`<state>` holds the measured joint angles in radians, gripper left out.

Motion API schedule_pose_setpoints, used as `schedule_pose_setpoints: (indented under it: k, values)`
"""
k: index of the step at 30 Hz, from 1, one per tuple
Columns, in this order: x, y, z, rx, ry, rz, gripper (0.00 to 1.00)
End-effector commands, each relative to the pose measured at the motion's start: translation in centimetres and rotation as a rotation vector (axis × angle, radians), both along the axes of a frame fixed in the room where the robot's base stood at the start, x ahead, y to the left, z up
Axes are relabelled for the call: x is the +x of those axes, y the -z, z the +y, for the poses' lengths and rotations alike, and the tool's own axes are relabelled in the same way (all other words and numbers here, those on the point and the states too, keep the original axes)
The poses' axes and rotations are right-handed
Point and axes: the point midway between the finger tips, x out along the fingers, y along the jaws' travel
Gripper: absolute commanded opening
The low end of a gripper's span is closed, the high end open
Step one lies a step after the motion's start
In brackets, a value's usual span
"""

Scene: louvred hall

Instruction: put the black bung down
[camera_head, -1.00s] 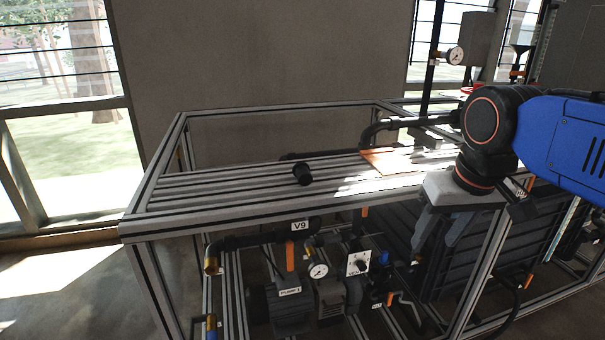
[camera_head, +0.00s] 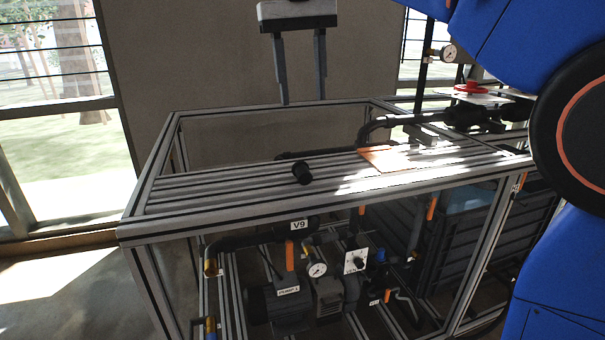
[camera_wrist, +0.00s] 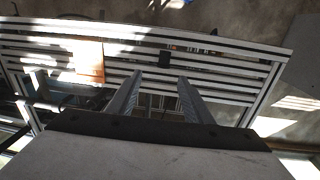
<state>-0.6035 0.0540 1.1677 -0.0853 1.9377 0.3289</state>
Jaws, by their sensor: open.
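The black bung (camera_head: 302,172) is a short dark cylinder lying on the slatted aluminium bench top (camera_head: 222,190), left of the orange-brown plate. In the wrist view the bung (camera_wrist: 165,59) shows as a small dark block on the slats, beyond the fingertips. My gripper (camera_head: 303,103) is high above the back of the bench in the head view, fingers pointing down. Its two fingers are apart with nothing between them. In the wrist view my gripper (camera_wrist: 160,80) is also empty, and the bung is clear of both fingers.
The orange-brown plate (camera_head: 378,160) lies on the slats right of the bung. A dark pipe (camera_head: 385,121) runs behind it, and a gauge (camera_head: 447,53) stands at the back right. A red handwheel (camera_head: 471,88) is farther right. Slats left of the bung are clear.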

Motion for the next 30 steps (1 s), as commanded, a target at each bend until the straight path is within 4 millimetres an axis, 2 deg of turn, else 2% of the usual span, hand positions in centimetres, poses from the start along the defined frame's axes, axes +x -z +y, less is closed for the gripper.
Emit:
schedule_pose_setpoints:
  k: [1,4,7,24,30]
  values:
    - [0.1,-0.2,0.7,-0.003,-0.005,0.004,0.46]
    - [0.1,-0.4,1.1,-0.008,-0.005,0.008,0.46]
    - [0.1,0.4,1.1,-0.01,-0.005,0.01,0.46]
    - [0.2,9.9,0.3,-0.01,-0.005,0.01,0.46]
    - [0.3,11.5,0.2,-0.008,-0.005,0.009,0.46]
